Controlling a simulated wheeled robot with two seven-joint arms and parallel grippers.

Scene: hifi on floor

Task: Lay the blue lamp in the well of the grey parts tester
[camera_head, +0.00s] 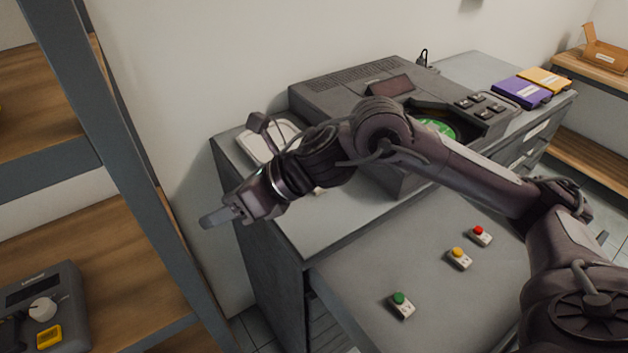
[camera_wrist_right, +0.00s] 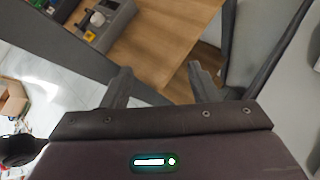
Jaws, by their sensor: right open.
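I see no blue lamp in either view. A large grey machine (camera_head: 335,90) with a dark screen, keys and a recess holding a green disc stands on the grey cabinet top. A smaller grey device (camera_head: 65,290) with a white knob and a yellow part sits on the lower left shelf. It also shows in the wrist view (camera_wrist_right: 97,38). I cannot tell which of them is the parts tester. My right gripper (camera_head: 215,218) is left of the cabinet, open and empty; its parted fingers show in the wrist view (camera_wrist_right: 160,82). My left gripper is out of view.
Small green (camera_head: 401,305), yellow (camera_head: 459,258) and red (camera_head: 480,236) lamps or buttons on white bases lie apart on a grey drawer-like surface. A white tray (camera_head: 252,148) is partly behind my right arm. Purple (camera_head: 521,92) and yellow boxes (camera_head: 545,79) lie far right.

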